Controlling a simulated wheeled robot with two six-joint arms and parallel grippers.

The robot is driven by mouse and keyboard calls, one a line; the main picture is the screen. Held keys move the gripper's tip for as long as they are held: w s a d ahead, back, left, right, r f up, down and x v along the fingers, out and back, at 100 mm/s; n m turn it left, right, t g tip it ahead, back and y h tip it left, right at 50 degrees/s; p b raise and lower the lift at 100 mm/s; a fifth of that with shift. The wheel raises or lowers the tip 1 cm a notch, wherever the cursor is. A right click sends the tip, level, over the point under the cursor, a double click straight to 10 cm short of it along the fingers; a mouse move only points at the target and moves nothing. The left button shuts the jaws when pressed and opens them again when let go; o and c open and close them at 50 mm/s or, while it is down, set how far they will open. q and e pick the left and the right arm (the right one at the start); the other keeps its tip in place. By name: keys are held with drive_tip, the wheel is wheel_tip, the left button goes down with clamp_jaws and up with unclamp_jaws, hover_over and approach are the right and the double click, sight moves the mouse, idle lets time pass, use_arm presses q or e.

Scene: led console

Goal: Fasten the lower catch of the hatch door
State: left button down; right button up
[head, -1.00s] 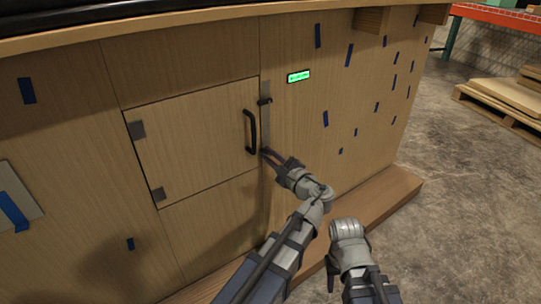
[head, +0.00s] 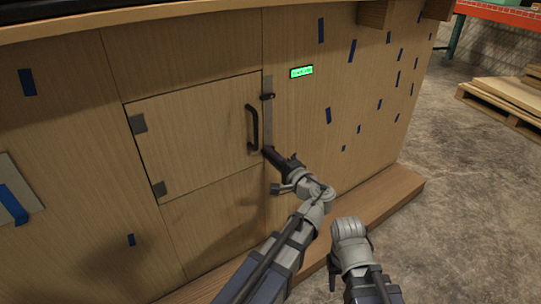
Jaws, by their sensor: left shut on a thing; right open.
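The hatch door (head: 190,135) is a square wooden panel, flush with the console front, with hinges on its left and a black handle (head: 252,128) near its right edge. A grey metal strip (head: 268,118) runs along that edge. The upper catch (head: 267,96) is a small dark piece on the strip. My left gripper (head: 270,152) is at the lower end of the strip, below and right of the handle, shut on the lower catch, which its fingers mostly hide. My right gripper (head: 333,280) hangs low in front of the console, away from the door, open.
A green-lit display (head: 301,71) is on the console front, right of the door. Several blue tape strips mark the panel. A wooden ledge (head: 385,200) runs along the console's foot. The concrete floor to the right is clear up to a pallet (head: 500,105).

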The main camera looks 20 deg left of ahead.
idle(0.3)
use_arm(q)
drive_tip(key=c, duration=0.9)
unclamp_jaws()
drive_tip(key=shift+o, duration=0.2)
